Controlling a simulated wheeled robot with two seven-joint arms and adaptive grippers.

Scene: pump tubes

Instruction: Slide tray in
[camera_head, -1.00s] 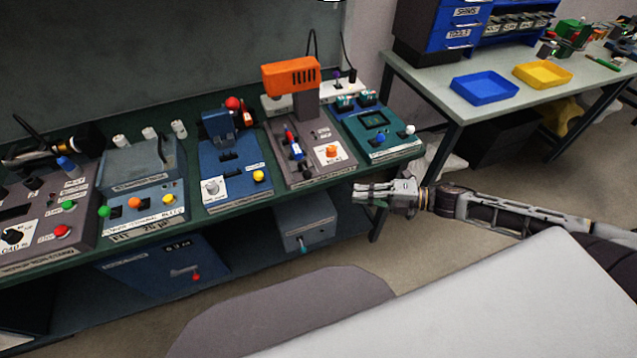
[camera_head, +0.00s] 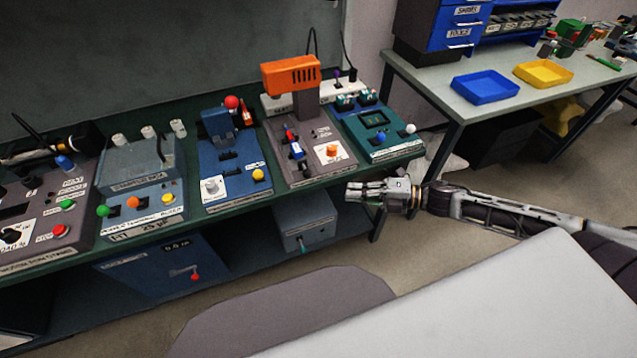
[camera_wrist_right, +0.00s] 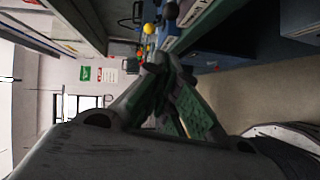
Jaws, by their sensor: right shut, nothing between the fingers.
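My right gripper (camera_head: 353,191) is shut and empty. It points left in front of the green bench, just below the front edge by the grey station (camera_head: 335,171) with the orange head (camera_head: 291,73). A gap of floor shows under my wrist. In the wrist view its shut fingers (camera_wrist_right: 168,78) point up toward the bench side. That grey station carries a red and blue part (camera_head: 292,142) on its bed. A teal station (camera_head: 400,148) with a dark square stands to its right. No tray is clearly seen on the stations. My left gripper is out of view.
A blue tray (camera_head: 486,88) and a yellow tray (camera_head: 543,73) lie on the table at the back right. A blue station (camera_head: 228,160) and a grey-blue station (camera_head: 140,165) stand further left.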

